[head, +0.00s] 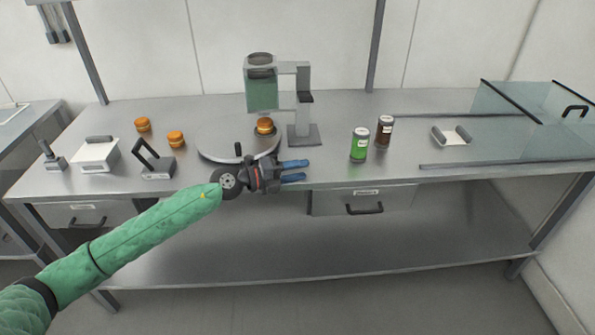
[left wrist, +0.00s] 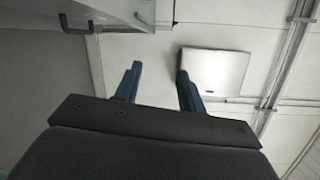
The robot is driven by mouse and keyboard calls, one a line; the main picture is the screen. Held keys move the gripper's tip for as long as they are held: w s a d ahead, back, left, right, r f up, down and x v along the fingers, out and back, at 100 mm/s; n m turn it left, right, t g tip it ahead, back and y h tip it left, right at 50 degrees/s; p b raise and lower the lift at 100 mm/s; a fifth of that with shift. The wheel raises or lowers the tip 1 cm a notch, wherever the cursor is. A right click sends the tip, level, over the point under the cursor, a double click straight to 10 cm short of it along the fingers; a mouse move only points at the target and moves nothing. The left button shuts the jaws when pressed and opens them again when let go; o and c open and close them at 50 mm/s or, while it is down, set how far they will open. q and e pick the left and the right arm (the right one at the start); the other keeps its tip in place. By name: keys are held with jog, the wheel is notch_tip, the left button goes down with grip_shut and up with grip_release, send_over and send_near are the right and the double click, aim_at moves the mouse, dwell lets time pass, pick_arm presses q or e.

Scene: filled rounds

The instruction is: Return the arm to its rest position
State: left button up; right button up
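My left arm (head: 130,238) in a green sleeve reaches in from the lower left in the head view. My left gripper (head: 300,171) is at the front edge of the steel table (head: 345,185), in front of the round plate under the dispenser, its blue fingers pointing right. The fingers are apart with nothing between them. The left wrist view also shows the two blue fingers (left wrist: 158,88) spread and empty, with wall behind them. My right gripper is in neither view.
A dispenser (head: 262,88) stands mid-table with an orange-brown round (head: 265,126) beneath it. Two more rounds (head: 142,124) (head: 176,139) sit left. A green jar (head: 359,145) and a brown jar (head: 384,130) stand right. A glass enclosure (head: 520,115) is far right. Space before the table is open.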

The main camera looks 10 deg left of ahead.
pick_arm(q)
jog(key=shift+d, duration=0.1)
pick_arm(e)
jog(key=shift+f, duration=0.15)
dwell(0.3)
